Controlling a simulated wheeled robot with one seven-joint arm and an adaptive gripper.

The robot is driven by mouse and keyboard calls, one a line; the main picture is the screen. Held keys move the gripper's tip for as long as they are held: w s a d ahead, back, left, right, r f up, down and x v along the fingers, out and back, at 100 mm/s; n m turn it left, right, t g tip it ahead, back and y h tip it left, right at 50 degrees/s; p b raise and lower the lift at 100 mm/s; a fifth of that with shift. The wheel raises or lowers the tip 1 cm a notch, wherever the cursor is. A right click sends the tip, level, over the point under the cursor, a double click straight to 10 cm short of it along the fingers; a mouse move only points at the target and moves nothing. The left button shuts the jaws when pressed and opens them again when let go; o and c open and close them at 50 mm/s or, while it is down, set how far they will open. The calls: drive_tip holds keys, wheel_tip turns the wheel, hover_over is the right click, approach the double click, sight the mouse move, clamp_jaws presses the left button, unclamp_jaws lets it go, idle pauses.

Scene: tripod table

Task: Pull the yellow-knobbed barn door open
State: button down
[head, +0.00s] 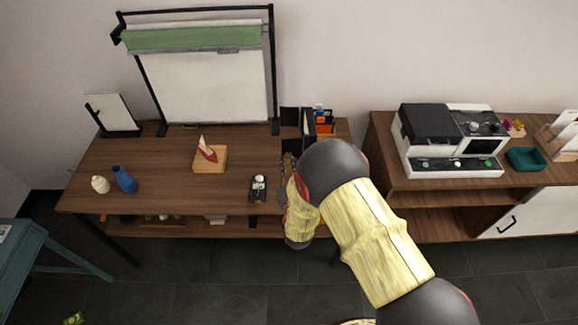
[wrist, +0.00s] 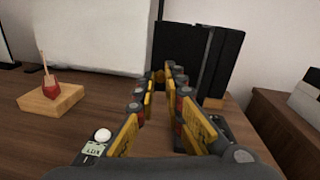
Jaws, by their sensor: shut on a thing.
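A black upright unit with flat dark panels (wrist: 184,47) stands on the brown table in the wrist view; it also shows in the head view (head: 290,118). I take its front panel for the barn door. A small yellow knob (wrist: 158,76) shows low at its front, by my fingertips. My gripper (wrist: 167,76) reaches forward to it, with its two yellow-and-grey fingers converging there. It is shut on the knob, which the fingers partly hide. In the head view my gripper (head: 287,160) is at the unit's front, and my arm covers part of the unit.
A wooden block with a red piece (head: 209,158) and a small dark device with a white knob (head: 259,188) lie left of my gripper. Blue (head: 124,179) and cream vases (head: 100,184) stand farther left. A flip chart (head: 215,85) stands behind. The right cabinet (head: 390,180) holds a machine.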

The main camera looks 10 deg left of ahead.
idle(0.4)
drive_tip(key=c, duration=1.8)
unclamp_jaws()
drive_tip(key=shift+c, duration=0.2)
drive_tip(key=v, duration=1.2)
